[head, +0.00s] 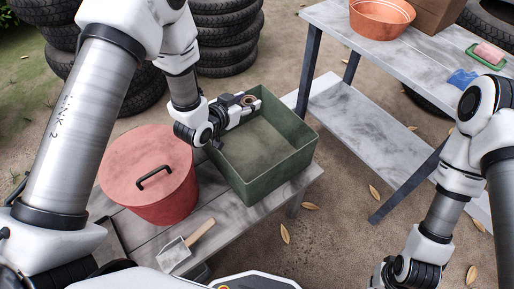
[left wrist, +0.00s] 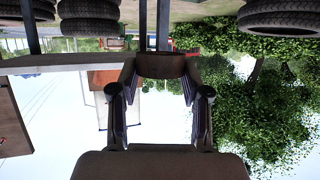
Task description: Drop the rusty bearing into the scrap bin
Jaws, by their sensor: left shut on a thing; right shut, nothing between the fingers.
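The rusty bearing (head: 248,100) is a small brown ring held at the fingertips of my left gripper (head: 243,102). In the left wrist view the bearing (left wrist: 160,66) shows as a brown piece between the two fingers. A green open-topped bin (head: 282,171), seemingly the scrap bin, stands on a low grey bench. My left gripper reaches over the bin's far left rim, with the bearing near the back edge. The visible bin floor looks empty. My right arm is at the lower right; its gripper is out of the picture.
A red bucket with a closed lid (head: 148,165) stands left of the bin. A grey table (head: 345,40) at the right back holds an orange bowl (head: 381,14), blue cloth and a pink block. Tyre stacks (head: 228,35) stand behind.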

